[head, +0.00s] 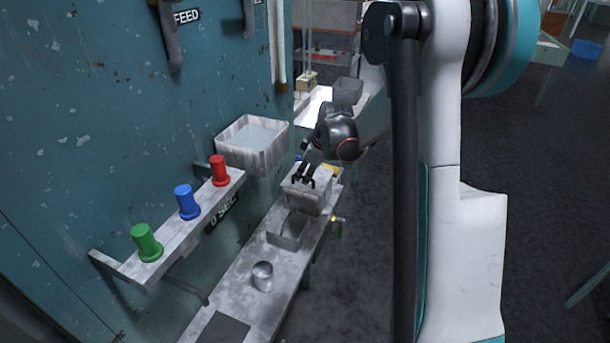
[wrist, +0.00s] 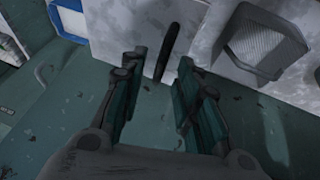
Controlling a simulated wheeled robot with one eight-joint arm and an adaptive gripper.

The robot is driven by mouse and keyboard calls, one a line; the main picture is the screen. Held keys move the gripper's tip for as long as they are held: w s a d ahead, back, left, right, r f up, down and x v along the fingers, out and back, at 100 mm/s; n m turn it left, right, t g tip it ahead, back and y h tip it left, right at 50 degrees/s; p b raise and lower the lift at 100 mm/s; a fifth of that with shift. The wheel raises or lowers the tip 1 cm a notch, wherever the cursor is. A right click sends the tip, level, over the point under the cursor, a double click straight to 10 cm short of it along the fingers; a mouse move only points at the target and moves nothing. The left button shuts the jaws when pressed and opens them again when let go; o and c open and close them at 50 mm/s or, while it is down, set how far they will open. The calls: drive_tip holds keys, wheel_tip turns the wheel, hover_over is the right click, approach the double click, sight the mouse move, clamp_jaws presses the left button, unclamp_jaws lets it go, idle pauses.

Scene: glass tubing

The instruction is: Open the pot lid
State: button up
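A grey, box-shaped pot (head: 308,198) stands on the narrow bench, and its top lies close under my gripper (head: 305,178). In the wrist view, my gripper (wrist: 161,72) has its two fingers apart with a clear gap. A dark bar (wrist: 167,48), which looks like the lid's handle, shows ahead of the fingertips, roughly in line with the gap. It stands out against a pale surface (wrist: 125,35), probably the lid. I cannot tell whether the fingers touch the bar. My gripper hides part of the pot's top in the head view.
An open grey bin (head: 285,234) and a metal cup (head: 262,276) stand nearer on the bench. A whitish tub (head: 253,145) juts from the teal wall behind. Green (head: 146,243), blue (head: 187,202) and red (head: 220,171) buttons sit on a ledge. Floor right of the bench is clear.

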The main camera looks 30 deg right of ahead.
drive_tip(key=shift+w+f, duration=0.2)
drive_tip(key=shift+f, duration=0.15)
clamp_jaws()
drive_tip(key=shift+a+r, duration=0.1)
drive_tip(key=shift+r, duration=0.05)
